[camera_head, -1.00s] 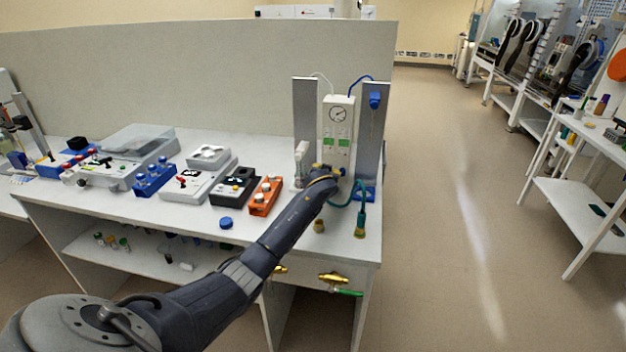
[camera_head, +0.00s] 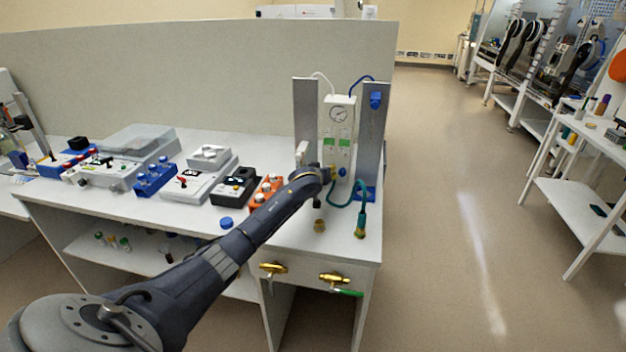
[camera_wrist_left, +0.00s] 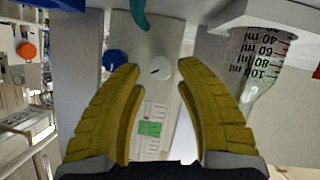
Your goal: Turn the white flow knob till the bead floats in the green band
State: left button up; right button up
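My left gripper (camera_head: 328,174) is at the lower front of this panel and hides the white knob in the head view. In the left wrist view the white flow knob (camera_wrist_left: 160,68) with a dark pointer line lies between the open yellow fingertips (camera_wrist_left: 158,70), with a gap on each side. A green band (camera_wrist_left: 150,128) shows on a scale between the fingers. The bead cannot be made out. My right gripper is not in view.
A blue knob (camera_wrist_left: 115,60) sits close beside the left finger in the wrist view. A graduated clear vessel (camera_wrist_left: 258,70) is at the right there. A teal hose (camera_head: 336,200) hangs by the panel. Several control boxes, including an orange one (camera_head: 266,190), line the bench leftward.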

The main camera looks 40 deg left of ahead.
pick_arm(q)
jog(key=v, duration=1.4)
jog(key=shift+s, duration=0.4)
jog(key=shift+d+r, duration=0.1)
